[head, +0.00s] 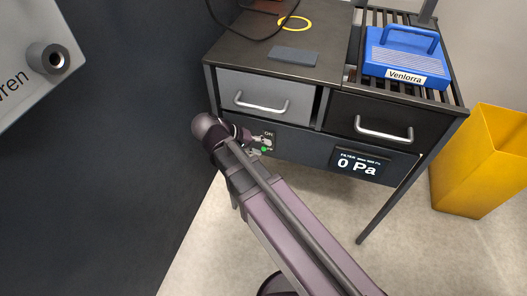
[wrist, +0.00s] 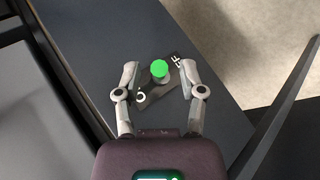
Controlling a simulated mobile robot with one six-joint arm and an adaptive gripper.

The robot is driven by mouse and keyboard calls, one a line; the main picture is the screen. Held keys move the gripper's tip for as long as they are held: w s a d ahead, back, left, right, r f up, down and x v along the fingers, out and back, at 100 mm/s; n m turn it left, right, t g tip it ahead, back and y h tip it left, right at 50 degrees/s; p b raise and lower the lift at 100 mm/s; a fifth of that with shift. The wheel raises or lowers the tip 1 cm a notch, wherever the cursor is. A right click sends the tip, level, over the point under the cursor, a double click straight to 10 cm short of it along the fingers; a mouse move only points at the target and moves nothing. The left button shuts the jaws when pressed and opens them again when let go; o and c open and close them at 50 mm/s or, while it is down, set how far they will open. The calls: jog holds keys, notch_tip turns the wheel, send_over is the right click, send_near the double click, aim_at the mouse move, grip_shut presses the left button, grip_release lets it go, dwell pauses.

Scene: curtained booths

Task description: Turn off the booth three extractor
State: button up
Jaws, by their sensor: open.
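A small switch plate (head: 268,134) with ON lettering sits on the dark front panel below the grey drawer. A green round part (head: 264,149) shows at its lower part. In the wrist view the dark plate (wrist: 152,96) carries partly hidden white lettering, and the green round part (wrist: 160,69) stands on it. I cannot tell whether it is a lamp or the tip of a switch lever. My gripper (wrist: 159,72) is open, one finger on each side of the green part, apart from it. In the head view my gripper (head: 262,147) is at the plate and partly covers it.
A filter display (head: 361,163) on the panel reads 0 Pa. The bench (head: 285,70) has a grey drawer (head: 265,96) and a black drawer (head: 371,120) with protruding handles. A blue Venlorra box (head: 405,62) sits on slats. A yellow bin (head: 480,160) stands right; a dark curtain (head: 120,150) hangs left.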

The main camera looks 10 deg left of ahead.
jog(key=shift+w+d+f+b, duration=0.25)
jog(key=shift+d+f+b, duration=0.05)
jog(key=shift+d+f, duration=0.2)
grip_shut()
